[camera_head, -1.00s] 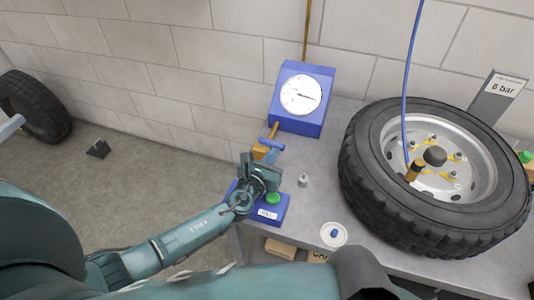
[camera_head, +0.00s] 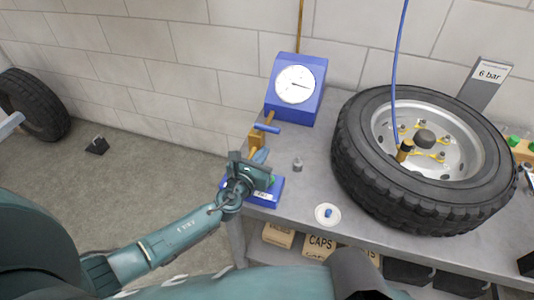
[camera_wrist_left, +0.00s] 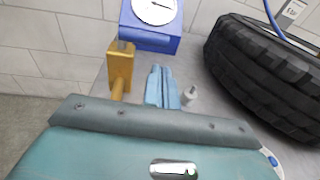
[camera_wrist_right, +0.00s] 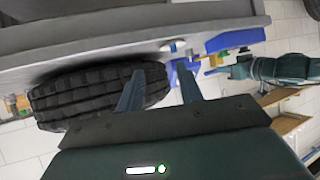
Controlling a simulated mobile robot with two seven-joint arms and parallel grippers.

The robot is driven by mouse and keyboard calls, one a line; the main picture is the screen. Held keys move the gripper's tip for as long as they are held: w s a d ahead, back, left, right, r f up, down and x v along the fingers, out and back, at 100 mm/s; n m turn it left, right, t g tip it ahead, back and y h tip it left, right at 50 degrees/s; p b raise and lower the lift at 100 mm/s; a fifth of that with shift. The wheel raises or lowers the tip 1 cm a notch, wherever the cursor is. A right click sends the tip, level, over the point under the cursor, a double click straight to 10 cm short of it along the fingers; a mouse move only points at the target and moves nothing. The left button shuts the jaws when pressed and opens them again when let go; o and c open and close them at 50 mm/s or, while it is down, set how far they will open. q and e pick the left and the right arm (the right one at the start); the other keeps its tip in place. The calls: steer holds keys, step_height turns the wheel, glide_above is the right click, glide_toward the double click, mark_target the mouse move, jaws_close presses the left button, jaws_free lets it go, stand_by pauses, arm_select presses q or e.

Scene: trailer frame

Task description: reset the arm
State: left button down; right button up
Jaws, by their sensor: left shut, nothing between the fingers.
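My left gripper (camera_head: 260,156) is over the left end of the workbench, above a blue box with a green button (camera_head: 271,181) that my wrist partly hides. In the left wrist view its two blue fingers (camera_wrist_left: 161,86) are together, with nothing between them. A brass valve with a blue handle (camera_head: 258,137) is just beyond the fingertips; it shows left of them in the left wrist view (camera_wrist_left: 120,68). My right gripper (camera_wrist_right: 160,90) shows only in the right wrist view. Its fingers are apart and empty, with the tyre behind them.
A blue pressure gauge (camera_head: 296,88) stands at the wall. A large tyre (camera_head: 352,150) on its rim fills the bench's right side, with a blue hose (camera_head: 400,50) at the hub. A small grey cap (camera_head: 298,165) and a white dish (camera_head: 327,214) lie between. Boxes (camera_head: 320,244) sit below.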

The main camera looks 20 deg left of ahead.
arm_select(q)
steer(key=s, duration=0.5)
steer(key=s+r, duration=0.1)
steer(key=s, duration=0.2)
steer(key=shift+a, duration=0.3)
steer(key=shift+s+f, duration=0.15)
steer(key=s+d+n+g+p, duration=0.1)
steer(key=s+n, duration=0.4)
steer(key=n, duration=0.6)
steer(key=s+d+f+n+g, duration=0.1)
steer(key=s+n+g, duration=0.2)
steer(key=n, duration=0.9)
steer(key=s+f+n+g+h+p, duration=0.1)
steer(key=s+n, duration=0.8)
steer(key=n, duration=0.2)
steer(key=shift+d+f+n+g+p, duration=0.2)
steer(key=shift+d+n+g+p, duration=0.1)
steer(key=shift+d+g+p, duration=0.1)
